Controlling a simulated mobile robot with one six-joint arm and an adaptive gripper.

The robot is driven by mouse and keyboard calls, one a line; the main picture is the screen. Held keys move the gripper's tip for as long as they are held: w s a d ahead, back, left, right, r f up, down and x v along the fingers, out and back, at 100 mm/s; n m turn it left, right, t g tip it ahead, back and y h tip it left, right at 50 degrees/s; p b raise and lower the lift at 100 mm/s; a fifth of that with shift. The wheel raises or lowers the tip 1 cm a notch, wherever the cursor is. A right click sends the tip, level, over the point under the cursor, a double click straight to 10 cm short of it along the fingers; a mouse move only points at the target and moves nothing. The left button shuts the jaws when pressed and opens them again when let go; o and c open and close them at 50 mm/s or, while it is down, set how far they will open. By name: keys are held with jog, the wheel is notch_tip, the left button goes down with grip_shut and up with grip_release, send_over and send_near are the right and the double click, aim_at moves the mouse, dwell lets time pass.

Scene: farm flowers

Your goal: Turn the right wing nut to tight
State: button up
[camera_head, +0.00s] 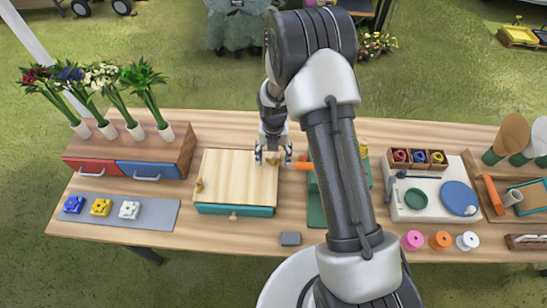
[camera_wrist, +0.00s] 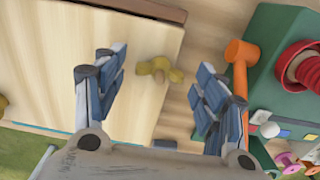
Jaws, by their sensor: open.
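The right wing nut (camera_head: 273,160) is a small brass-coloured piece near the right edge of a pale wooden board. In the wrist view the same nut (camera_wrist: 158,70) shows its wings spread. My gripper (camera_head: 273,155) is over this nut, pointing down. In the wrist view my gripper (camera_wrist: 162,68) is open, with one finger on each side of the nut and gaps on both sides. The left wing nut (camera_head: 200,186) sits near the board's left edge, and part of it shows at the left of the wrist view (camera_wrist: 3,104). Whether either nut is tight cannot be seen.
The wooden board (camera_head: 238,178) lies on a teal base (camera_head: 236,211). An orange lever (camera_wrist: 239,62) on a green device (camera_wrist: 274,62) stands close beside my right finger. A drawer box (camera_head: 127,155) with flower cones is on the left. A small grey block (camera_head: 290,239) lies in front.

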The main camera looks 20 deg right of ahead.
jog(key=shift+f, duration=0.35)
jog(key=shift+c, duration=0.4)
jog(key=c, duration=1)
